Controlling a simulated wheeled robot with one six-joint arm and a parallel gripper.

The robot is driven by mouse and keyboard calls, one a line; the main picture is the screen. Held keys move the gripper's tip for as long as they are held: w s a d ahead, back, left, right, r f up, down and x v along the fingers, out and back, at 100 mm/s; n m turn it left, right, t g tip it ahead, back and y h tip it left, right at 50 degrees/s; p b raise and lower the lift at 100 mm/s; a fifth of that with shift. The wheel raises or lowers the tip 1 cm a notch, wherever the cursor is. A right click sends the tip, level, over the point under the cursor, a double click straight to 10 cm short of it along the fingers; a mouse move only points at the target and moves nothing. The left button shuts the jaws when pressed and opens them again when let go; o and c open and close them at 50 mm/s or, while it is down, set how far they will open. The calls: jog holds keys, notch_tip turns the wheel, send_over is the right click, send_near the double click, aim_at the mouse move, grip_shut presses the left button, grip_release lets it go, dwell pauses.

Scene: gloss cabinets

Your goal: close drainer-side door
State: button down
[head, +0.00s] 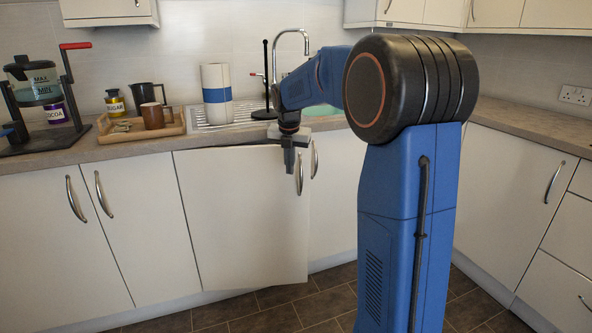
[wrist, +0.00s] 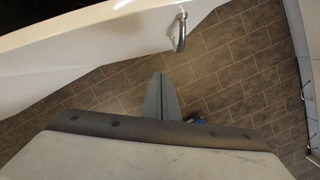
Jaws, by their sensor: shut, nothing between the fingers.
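The drainer-side door (head: 240,220) is a plain white cabinet door below the draining board. It stands ajar, its right edge swung out from the cabinet front. Its curved metal handle (head: 299,174) is near the top right corner. In the wrist view the door (wrist: 105,40) crosses the upper left, with its handle (wrist: 181,32) at upper centre. My gripper (head: 289,168) points down at the outer side of the door, just left of the handle in the head view. Its fingers (wrist: 160,97) are shut and empty. Floor shows between them and the door in the wrist view.
The neighbouring door to the right (head: 335,190) looks shut. The worktop (head: 160,146) above holds a wooden tray (head: 112,135), a paper roll (head: 216,95) and the draining board. Dark floor tiles (head: 270,311) in front of the door are clear.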

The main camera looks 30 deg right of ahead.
aim_at(305, 156)
jog(key=s+d+r+m+t+y, duration=0.3)
jog(key=d+r+m+t, duration=0.25)
jog(key=d+m, duration=0.75)
jog(key=w+a+f, duration=0.1)
jog(key=w+f, duration=0.1)
jog(key=w+a+f+m, duration=0.1)
jog(key=w+f, duration=0.1)
jog(key=f, duration=0.1)
jog(key=w+a+f+m, duration=0.1)
jog(key=a+f, duration=0.1)
jog(key=shift+w+f+g, duration=0.35)
jog(key=shift+w+f, duration=0.05)
jog(key=shift+n+y, duration=0.7)
jog(key=shift+w+d, duration=0.4)
jog(key=shift+w, duration=0.6)
jog(key=shift+w+d, duration=0.35)
jog(key=shift+w, duration=0.7)
jog(key=shift+w+d, duration=0.4)
jog(key=shift+w, duration=0.6)
